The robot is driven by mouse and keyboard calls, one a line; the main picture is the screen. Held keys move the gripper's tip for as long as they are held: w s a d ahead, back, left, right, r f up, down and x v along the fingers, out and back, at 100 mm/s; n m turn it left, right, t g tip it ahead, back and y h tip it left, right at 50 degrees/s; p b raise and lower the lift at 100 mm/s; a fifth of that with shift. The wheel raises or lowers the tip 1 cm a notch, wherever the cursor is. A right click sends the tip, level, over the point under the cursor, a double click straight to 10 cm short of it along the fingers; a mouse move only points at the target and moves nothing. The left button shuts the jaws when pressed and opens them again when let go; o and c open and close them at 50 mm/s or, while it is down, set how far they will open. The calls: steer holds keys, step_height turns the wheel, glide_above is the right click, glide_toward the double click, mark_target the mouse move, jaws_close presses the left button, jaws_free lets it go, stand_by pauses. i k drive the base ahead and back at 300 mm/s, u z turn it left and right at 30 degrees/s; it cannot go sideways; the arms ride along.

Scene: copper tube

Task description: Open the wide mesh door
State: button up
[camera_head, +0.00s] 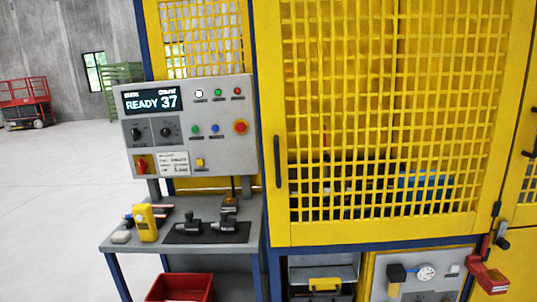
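The wide mesh door (375,232) is yellow with a square grid and fills the middle and right of the view. It looks shut in its frame, its bottom edge along a blue beam. A black vertical bar handle (278,161) is on its left edge. Dark equipment and a blue part show dimly through the mesh. My gripper is not visible in this view.
Left of the door stand a grey control panel (220,155) reading "READY 37" and a small bench (115,240) with tools. A red bin (180,288) is below. A red crank-like part (488,277) sticks out lower right. Open floor (50,210) lies left.

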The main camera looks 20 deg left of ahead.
mark_target(267, 21)
steer(key=i, duration=0.9)
steer(key=z, duration=0.05)
